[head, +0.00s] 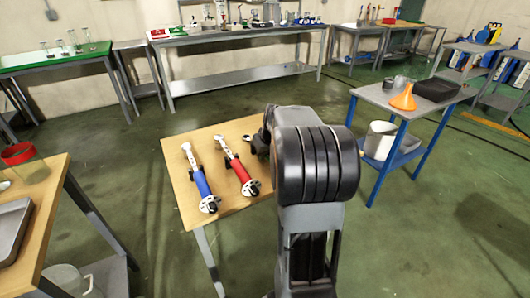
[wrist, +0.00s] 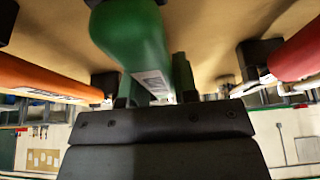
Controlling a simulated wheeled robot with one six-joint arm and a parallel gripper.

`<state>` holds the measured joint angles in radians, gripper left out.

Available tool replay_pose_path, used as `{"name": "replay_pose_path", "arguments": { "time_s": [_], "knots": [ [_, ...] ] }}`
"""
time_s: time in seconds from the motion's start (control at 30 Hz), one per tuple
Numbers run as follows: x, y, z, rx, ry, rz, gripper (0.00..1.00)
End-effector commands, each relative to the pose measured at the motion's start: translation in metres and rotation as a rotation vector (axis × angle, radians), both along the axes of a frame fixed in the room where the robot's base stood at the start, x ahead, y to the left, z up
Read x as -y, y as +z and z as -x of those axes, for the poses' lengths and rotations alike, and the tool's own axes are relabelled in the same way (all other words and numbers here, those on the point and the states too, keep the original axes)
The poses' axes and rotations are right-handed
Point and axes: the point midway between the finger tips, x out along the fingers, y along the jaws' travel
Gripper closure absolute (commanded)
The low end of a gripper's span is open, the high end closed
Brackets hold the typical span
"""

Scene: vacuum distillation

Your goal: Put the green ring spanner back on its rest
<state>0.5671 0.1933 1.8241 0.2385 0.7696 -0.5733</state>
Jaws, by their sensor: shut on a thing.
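The green ring spanner (wrist: 135,38) fills the middle of the wrist view, and a pale label shows on its handle. My gripper (wrist: 155,97) is shut on it, with a finger on each side of the green handle. The spanner's ends are not clearly visible. A dark block shows at the top edge beside the handle, perhaps part of its rest; I cannot tell whether the spanner touches it. In the head view my arm hides the green spanner and its place on the wooden table (head: 222,132).
A blue spanner (head: 202,183) and a red spanner (head: 240,172) lie on black supports on the table. The red one also shows at right in the wrist view (wrist: 297,52), and an orange spanner (wrist: 45,77) at left. A trolley (head: 425,103) stands to the right.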

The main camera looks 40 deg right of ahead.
Motion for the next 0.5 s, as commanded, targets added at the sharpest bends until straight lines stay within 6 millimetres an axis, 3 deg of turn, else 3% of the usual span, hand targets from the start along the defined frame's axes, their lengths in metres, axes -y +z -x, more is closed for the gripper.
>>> {"name": "replay_pose_path", "arguments": {
  "time_s": [0.37, 0.4, 0.5],
  "knots": [
    [0.0, -0.0031, 0.0001, -0.001, 0.0, 0.0, 1.0],
    [0.0, -0.0032, 0.0002, -0.001, 0.0, 0.0, 0.71],
    [0.0, -0.0032, 0.0002, -0.001, 0.0, 0.0, 0.61]
  ]
}}
